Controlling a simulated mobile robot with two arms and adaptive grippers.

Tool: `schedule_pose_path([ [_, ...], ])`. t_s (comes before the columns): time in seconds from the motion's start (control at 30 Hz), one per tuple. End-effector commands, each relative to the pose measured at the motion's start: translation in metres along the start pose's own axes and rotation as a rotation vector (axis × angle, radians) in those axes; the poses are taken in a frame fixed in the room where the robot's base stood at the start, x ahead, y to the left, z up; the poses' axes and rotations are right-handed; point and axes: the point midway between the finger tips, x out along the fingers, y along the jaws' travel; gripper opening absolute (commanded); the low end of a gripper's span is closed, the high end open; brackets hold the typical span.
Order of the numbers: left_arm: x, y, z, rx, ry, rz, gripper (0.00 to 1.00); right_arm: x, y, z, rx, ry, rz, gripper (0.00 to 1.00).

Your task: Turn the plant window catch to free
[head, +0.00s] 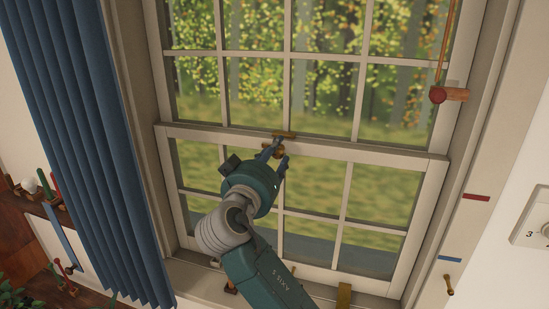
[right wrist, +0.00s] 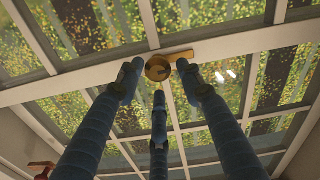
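The brass window catch (head: 285,134) sits on the meeting rail of the sash window. In the right wrist view its round hub (right wrist: 158,68) lies in front of the rail, with a flat lever (right wrist: 181,56) pointing right along it. My right gripper (head: 272,156) is raised in front of the catch. In the right wrist view its blue fingers (right wrist: 159,80) are spread around the hub, two at the sides and one below, with gaps visible. Contact cannot be told. My left gripper is not in view.
A blue curtain (head: 90,130) hangs at the left. A cord with a red-ended wooden handle (head: 450,95) hangs at the upper right. A red strip (head: 476,197) and a blue strip (head: 450,258) mark the right frame. A numbered plate (head: 532,222) is at the right edge.

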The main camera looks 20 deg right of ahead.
Motion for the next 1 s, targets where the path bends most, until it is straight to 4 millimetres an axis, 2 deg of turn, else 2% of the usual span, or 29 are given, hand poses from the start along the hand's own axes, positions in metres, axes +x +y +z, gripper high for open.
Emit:
schedule_pose_path([
  [0.33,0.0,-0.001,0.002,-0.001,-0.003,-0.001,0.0,-0.003,-0.002,0.003,-0.001,-0.008,-0.002,0.44],
  [0.73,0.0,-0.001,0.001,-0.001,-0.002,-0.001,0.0,-0.062,-0.003,0.003,0.0,-0.007,-0.005,0.44],
  [1.0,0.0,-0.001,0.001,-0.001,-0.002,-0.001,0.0,-0.075,-0.001,0.002,-0.001,-0.006,-0.001,0.44],
])
